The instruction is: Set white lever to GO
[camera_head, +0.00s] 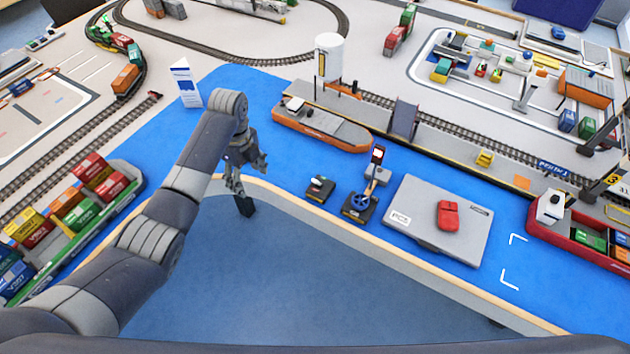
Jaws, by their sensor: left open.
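A small dark control box (320,189) stands near the table's front edge, with a small white part (317,181) on top that may be the white lever. Its position and any GO marking are too small to read. My right gripper is out of view.
A grey flat case (430,241) with a red object (448,215) lies right of the boxes. An orange-hulled ship (322,126) is behind them. A container ship (93,223) lies left, a red one (580,237) right. Blue table surface (285,165) between gripper and box is clear.

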